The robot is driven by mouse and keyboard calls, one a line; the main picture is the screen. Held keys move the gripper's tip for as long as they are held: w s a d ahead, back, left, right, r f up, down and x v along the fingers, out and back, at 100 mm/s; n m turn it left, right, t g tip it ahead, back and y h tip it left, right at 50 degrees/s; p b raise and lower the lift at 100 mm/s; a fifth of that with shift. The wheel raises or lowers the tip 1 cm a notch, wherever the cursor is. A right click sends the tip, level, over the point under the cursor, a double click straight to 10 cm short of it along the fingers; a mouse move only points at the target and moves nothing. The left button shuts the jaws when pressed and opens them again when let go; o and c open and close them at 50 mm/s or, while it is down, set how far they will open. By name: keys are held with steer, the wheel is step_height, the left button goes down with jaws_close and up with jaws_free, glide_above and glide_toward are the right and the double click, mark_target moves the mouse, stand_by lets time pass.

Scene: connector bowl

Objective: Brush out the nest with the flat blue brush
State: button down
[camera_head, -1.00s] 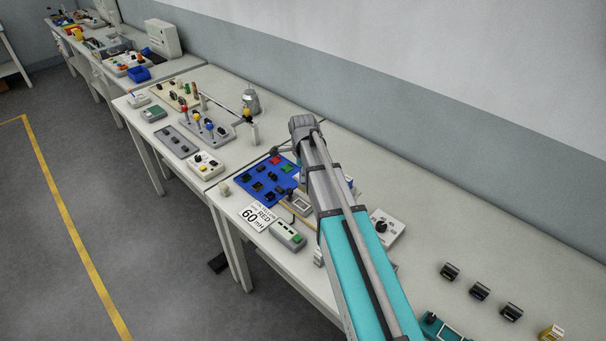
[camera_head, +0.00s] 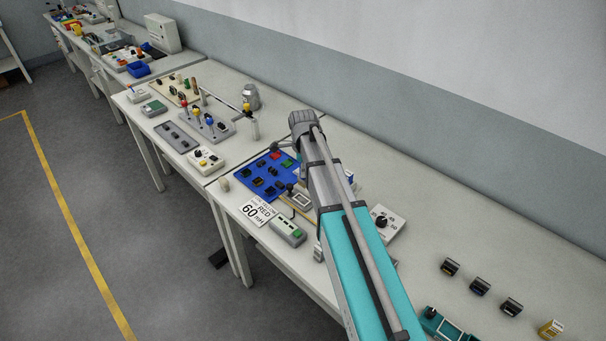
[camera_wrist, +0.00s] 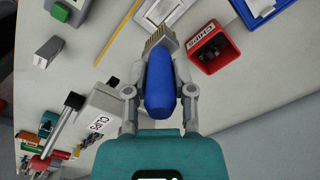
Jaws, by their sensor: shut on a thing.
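My gripper (camera_wrist: 160,92) is shut on the flat blue brush (camera_wrist: 159,75) in the wrist view. The brush's blue handle lies between the two fingers. Its pale bristles (camera_wrist: 157,40) point away from the gripper, towards a white piece with a dark-edged panel (camera_wrist: 160,10) at the top edge. I cannot tell whether the bristles touch anything. A red open box marked CHIPS (camera_wrist: 226,52) stands to the right of the bristles, with dark bits inside. I cannot tell for sure which part is the nest. In the head view my arm hides the gripper and brush.
In the head view a blue board with black connectors (camera_head: 262,180) lies left of my arm. A knob box (camera_head: 383,222) stands right of my arm.

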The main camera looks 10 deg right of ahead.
mark_target(300, 184)
steer(key=shift+w+a+f+b, duration=0.15)
steer(key=shift+w+f+b, duration=0.05)
steer(key=shift+f+b, duration=0.95)
steer(key=shift+w+a+f+b, duration=0.1)
steer(key=shift+w+f+b, duration=0.1)
steer(key=shift+f+b, duration=0.95)
steer(key=shift+w+a+f+b, duration=0.15)
steer(key=shift+w+f+b, duration=0.05)
steer(key=shift+f+b, duration=0.9)
steer(key=shift+f, duration=0.1)
steer(key=shift+f+b, duration=0.65)
steer(key=shift+f, duration=0.05)
steer(key=shift+s+d, duration=0.15)
steer(key=shift+s, duration=0.1)
steer(key=shift+s+d+r, duration=0.1)
steer(key=shift+s+d, duration=0.1)
steer(key=shift+s, duration=0.1)
steer(key=shift+s+d, duration=0.1)
steer(key=shift+w+a, duration=0.45)
steer(key=shift+w, duration=0.2)
